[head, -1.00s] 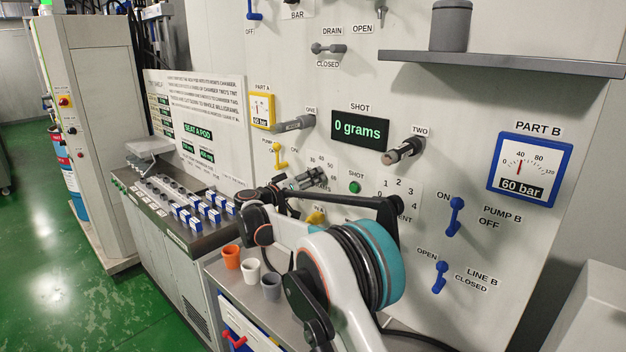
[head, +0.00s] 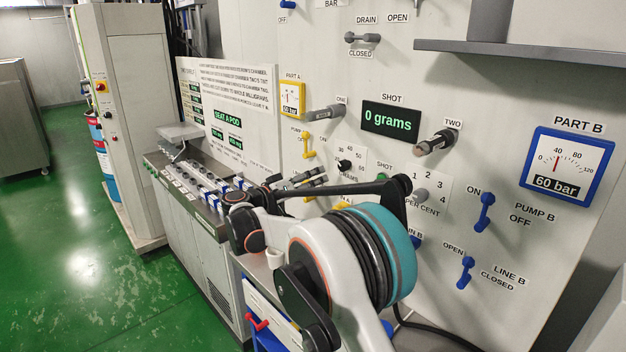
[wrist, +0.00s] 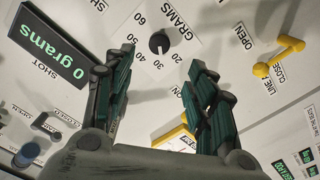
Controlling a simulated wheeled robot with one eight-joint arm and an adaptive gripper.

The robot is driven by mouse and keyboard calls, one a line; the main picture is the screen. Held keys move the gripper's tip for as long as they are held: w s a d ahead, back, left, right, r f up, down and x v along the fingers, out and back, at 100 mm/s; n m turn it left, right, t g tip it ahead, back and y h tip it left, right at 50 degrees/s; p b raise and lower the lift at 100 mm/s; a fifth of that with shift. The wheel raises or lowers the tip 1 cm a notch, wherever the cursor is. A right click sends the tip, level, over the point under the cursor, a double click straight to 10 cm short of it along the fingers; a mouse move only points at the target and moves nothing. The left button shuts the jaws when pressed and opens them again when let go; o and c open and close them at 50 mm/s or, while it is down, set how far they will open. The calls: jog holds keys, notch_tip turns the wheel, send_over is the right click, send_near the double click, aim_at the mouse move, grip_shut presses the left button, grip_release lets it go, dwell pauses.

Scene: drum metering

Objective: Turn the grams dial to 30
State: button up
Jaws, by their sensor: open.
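The grams dial is a small black knob (wrist: 159,43) on the pale panel in the wrist view, ringed by the numbers 20 to 60. A small light mark shows near its lower edge, but I cannot tell for sure which number it points at. In the head view the black knob (head: 344,166) stands just above and right of my gripper. My gripper (wrist: 162,62) is open and empty, its two green-padded fingers on either side below the dial in the wrist view, apart from it. The shot display (head: 391,119) reads 0 grams.
A grey per cent knob (head: 420,195) and the green shot button (head: 383,177) are right of the dial. A yellow line lever (wrist: 278,55) shows in the wrist view. Grey lever one (head: 326,112) sticks out above the dial. A grey shelf (head: 530,56) juts out upper right.

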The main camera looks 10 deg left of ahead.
aim_at(341, 167)
jog(key=w+d+n+b, duration=0.1)
jog(key=w+d+n, duration=0.1)
jog(key=n, duration=0.4)
jog(key=w+d+n+b, duration=0.2)
jog(key=w+d+n, duration=0.1)
jog(key=w+n, duration=0.2)
jog(key=w+d+n+b, duration=0.2)
jog(key=w+d+n, duration=0.1)
jog(key=n, duration=0.6)
jog(key=shift+w+f, duration=0.1)
jog(key=shift+w, duration=0.2)
jog(key=c, duration=1.1)
